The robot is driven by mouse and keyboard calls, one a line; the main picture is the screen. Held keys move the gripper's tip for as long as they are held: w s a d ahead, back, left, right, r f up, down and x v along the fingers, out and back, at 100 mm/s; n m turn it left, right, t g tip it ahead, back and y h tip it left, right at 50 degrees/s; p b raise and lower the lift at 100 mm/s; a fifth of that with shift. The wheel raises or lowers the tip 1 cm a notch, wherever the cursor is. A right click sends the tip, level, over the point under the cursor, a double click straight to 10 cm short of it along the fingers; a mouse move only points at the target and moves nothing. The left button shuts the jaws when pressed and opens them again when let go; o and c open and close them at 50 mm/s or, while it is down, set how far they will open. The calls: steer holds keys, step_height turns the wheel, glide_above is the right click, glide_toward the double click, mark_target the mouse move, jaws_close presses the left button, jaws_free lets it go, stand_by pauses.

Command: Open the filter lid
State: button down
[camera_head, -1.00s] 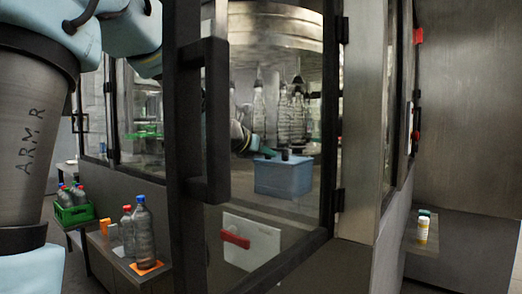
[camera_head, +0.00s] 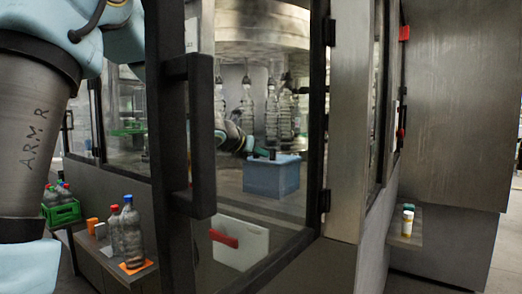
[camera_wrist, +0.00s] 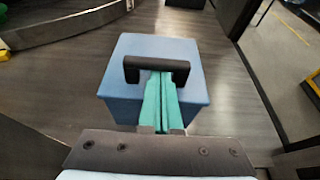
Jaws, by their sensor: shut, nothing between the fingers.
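The filter shows as a blue box in the head view (camera_head: 270,178), inside the machine behind the black-framed door. In the wrist view its blue lid (camera_wrist: 190,85) looks closed, with a black bar handle (camera_wrist: 157,63) across the top. My gripper (camera_wrist: 160,80) has teal fingers pressed together and empty. The fingertips reach the handle from the near side, at its middle. I cannot tell whether they touch the bar or pass under it. In the head view my gripper (camera_head: 252,150) is small at the top left of the box.
The black door frame with its handle (camera_head: 202,135) stands in front of the head view. Bottles hang in the machine behind the box. Bottles (camera_head: 128,230) stand on a side shelf at left, near a green crate (camera_head: 62,214).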

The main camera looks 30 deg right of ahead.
steer(key=shift+r+p, duration=0.45)
steer(key=shift+p, duration=0.45)
